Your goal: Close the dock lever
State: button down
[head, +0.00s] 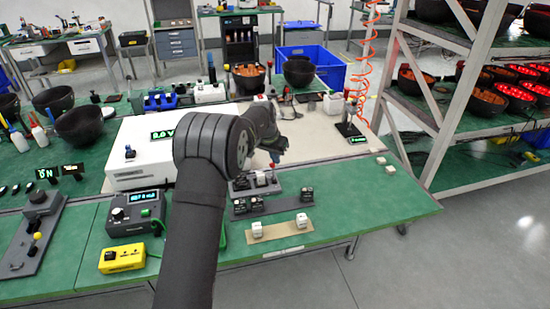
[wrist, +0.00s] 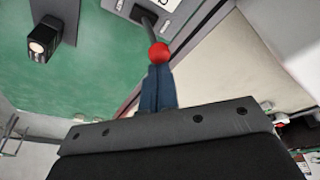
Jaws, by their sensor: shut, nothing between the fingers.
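The dock lever has a red ball knob (wrist: 159,53) on a dark rod, near the top middle of the wrist view. The rod runs up to a grey dock (wrist: 122,8) that is partly cut off by the frame. My gripper (wrist: 157,72) has its blue fingers shut and empty, with the tips right at the knob; I cannot tell whether they touch it. In the head view my gripper (head: 276,156) is small and partly hidden by my arm, above the dock (head: 254,184) on the green bench. The lever's exact angle is unclear.
A grey strip with small black modules (head: 258,205) and a tan strip with two white cubes (head: 281,231) lie nearer the front edge. A power supply (head: 135,212) and a yellow box (head: 122,258) stand at left. Bare green bench lies to the right.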

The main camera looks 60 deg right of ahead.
jog(key=shift+s+a, duration=0.1)
jog(key=shift+s+a+r+t+h, duration=0.2)
jog(key=shift+s+a+t+h, duration=0.55)
jog(key=shift+t+h, duration=0.25)
jog(key=shift+s+a+m+t+h, duration=0.3)
jog(key=shift+s+a+t+h, duration=0.2)
jog(key=shift+a+t+h, duration=0.15)
jog(key=shift+d, duration=0.1)
jog(key=shift+w+d+f, duration=0.1)
jog(key=shift+w+d+f, duration=0.25)
jog(key=shift+w+d, duration=0.15)
jog(key=shift+d, duration=0.1)
